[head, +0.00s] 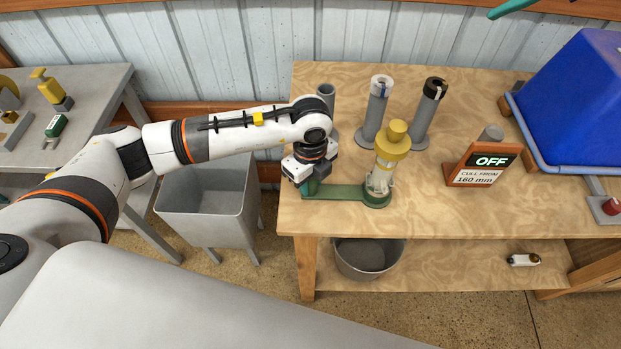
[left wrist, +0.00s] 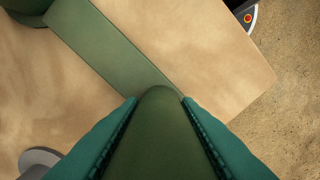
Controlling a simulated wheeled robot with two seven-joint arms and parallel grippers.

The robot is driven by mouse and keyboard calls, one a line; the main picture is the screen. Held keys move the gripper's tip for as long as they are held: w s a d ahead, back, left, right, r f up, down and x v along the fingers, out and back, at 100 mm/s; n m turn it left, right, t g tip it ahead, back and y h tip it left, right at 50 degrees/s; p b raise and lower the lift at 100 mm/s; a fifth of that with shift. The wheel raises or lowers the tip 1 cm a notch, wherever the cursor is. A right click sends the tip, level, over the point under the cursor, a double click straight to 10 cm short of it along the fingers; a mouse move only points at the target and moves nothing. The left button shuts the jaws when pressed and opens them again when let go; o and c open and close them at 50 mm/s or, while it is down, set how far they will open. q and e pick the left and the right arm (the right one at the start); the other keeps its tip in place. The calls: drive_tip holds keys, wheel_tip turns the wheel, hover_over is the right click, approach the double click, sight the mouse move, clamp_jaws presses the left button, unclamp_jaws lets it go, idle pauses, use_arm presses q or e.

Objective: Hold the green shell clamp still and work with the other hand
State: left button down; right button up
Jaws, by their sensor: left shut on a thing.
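The green shell clamp (head: 340,192) lies on the wooden bench as a flat green bar with a round base at its right end. A pale upright body with a yellow cap (head: 394,140) stands on that base. My left gripper (head: 308,187) is at the bar's left end. In the left wrist view, its teal fingers (left wrist: 158,103) are shut on the clamp's rounded dark green handle (left wrist: 158,135), and the bar (left wrist: 105,45) runs off to the upper left. My forearm and wrist hide most of the handle in the head view.
Grey tubes, one white-topped (head: 377,105) and one black-topped (head: 428,105), stand behind. A sign (head: 478,165) reads OFF and CULL FROM 160 mm. A blue bin (head: 580,100) is at right. A grey pail (head: 368,258) sits below. A teal piece (head: 510,8) shows at the top edge.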

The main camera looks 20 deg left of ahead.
drive_tip(key=s+a+f+m+g+h, duration=0.1)
drive_tip(key=s+a+f+h, duration=0.35)
drive_tip(key=a+f, duration=0.4)
drive_tip(key=m+h, duration=0.1)
drive_tip(key=h, duration=0.3)
hover_over(399, 125)
drive_tip(key=shift+y, duration=0.25)
wheel_tip(399, 125, down, 8)
drive_tip(key=shift+r, duration=0.1)
wheel_tip(399, 125, down, 7)
drive_tip(key=shift+r, duration=0.1)
drive_tip(key=shift+f, duration=0.3)
drive_tip(key=shift+s, duration=0.1)
use_arm(q)
drive_tip(key=shift+r, duration=0.1)
use_arm(e)
drive_tip(key=shift+f, duration=0.15)
clamp_jaws()
drive_tip(key=shift+r, duration=0.25)
drive_tip(key=shift+r, duration=0.5)
